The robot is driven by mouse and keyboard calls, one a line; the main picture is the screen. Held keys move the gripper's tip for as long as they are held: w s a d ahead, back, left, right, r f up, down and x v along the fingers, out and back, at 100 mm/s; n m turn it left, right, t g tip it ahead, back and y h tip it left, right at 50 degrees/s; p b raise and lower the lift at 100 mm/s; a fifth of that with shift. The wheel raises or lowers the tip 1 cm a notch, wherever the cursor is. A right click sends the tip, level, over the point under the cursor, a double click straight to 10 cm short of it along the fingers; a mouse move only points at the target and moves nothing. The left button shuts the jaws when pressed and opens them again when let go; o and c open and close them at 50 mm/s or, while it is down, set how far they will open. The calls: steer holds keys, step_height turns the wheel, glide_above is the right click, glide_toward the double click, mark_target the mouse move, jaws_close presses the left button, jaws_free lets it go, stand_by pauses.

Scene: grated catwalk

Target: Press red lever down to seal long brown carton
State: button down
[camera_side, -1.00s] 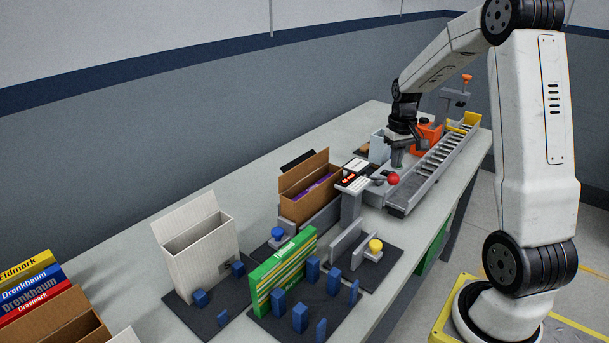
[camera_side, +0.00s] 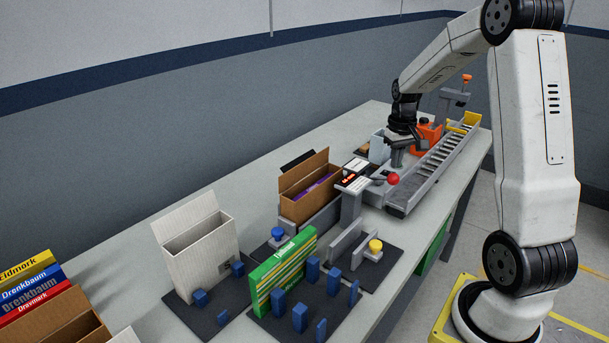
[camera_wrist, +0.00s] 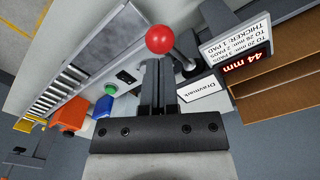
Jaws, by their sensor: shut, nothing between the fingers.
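The red lever's ball knob (camera_side: 393,179) sits on a short rod beside the grey display post. In the wrist view the red knob (camera_wrist: 160,39) is just beyond my fingertips. My gripper (camera_side: 397,160) is shut and empty, a little above and behind the knob in the side view; its closed fingers (camera_wrist: 158,64) show in the wrist view. I cannot tell whether they touch the knob. The brown carton (camera_side: 295,208) stands left of the post with its flap raised and something purple inside. Part of the carton (camera_wrist: 268,96) shows at the right of the wrist view.
The display (camera_wrist: 243,60) reads 44 mm. A grey roller track (camera_side: 432,170) runs behind the lever, near an orange box (camera_side: 428,135). A white carton (camera_side: 200,255), a green box (camera_side: 283,270) and several blue pegs stand toward the front left.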

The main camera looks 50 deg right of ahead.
mark_target(393, 184)
steer(key=shift+s+f, duration=0.1)
steer(key=shift+f, duration=3.95)
steer(key=shift+r, duration=0.15)
stand_by(0.4)
steer(key=shift+r, duration=6.45)
